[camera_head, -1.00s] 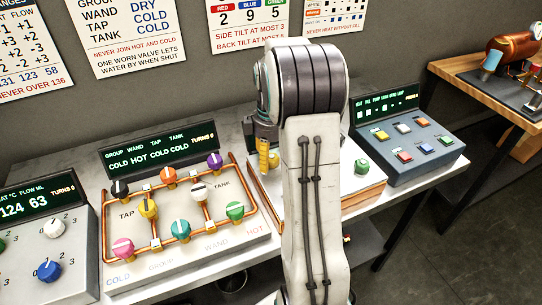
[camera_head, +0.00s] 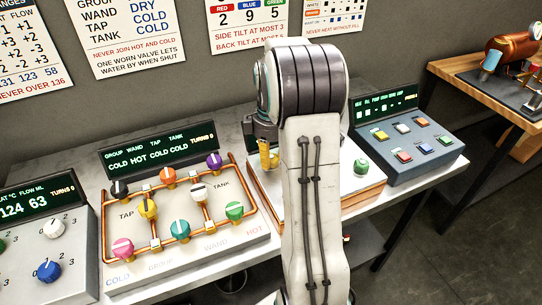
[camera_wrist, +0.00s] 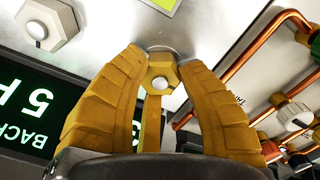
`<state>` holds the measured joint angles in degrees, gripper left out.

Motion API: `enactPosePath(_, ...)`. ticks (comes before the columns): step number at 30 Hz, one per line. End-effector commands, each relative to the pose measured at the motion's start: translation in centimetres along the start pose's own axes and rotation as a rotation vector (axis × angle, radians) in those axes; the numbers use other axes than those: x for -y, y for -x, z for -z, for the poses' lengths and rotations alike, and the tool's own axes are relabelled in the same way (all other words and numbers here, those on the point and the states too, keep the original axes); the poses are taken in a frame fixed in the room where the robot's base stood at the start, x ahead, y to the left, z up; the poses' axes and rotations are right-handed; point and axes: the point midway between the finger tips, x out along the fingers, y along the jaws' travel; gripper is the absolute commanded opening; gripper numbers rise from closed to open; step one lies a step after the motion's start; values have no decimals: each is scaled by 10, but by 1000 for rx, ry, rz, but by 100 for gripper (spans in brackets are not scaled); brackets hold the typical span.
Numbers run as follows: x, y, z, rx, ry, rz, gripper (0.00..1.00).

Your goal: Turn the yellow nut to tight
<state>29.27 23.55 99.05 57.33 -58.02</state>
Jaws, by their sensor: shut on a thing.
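The yellow nut (camera_wrist: 162,73) shows in the wrist view as a six-sided nut around a pale round stud end, against a bright metal plate. My gripper (camera_wrist: 163,66) has its two yellow fingers closed in on the nut, one on each side. A yellow strip runs down from the nut between the fingers. In the head view my gripper (camera_head: 268,156) is partly behind my arm, over the back of the table, and the nut cannot be made out there.
In the wrist view a white nut (camera_wrist: 46,27) sits at upper left, a dark display (camera_wrist: 38,112) at left, and copper pipes (camera_wrist: 262,58) at right. In the head view the valve panel (camera_head: 180,260) is left of my arm and a button box (camera_head: 408,148) right.

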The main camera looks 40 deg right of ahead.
Motion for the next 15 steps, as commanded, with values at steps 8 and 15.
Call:
enactPosePath(8, 0, -2, 0, 2, -164, 3, 3)
enactPosePath(15, 0, -2, 0, 3, -388, 3, 3)
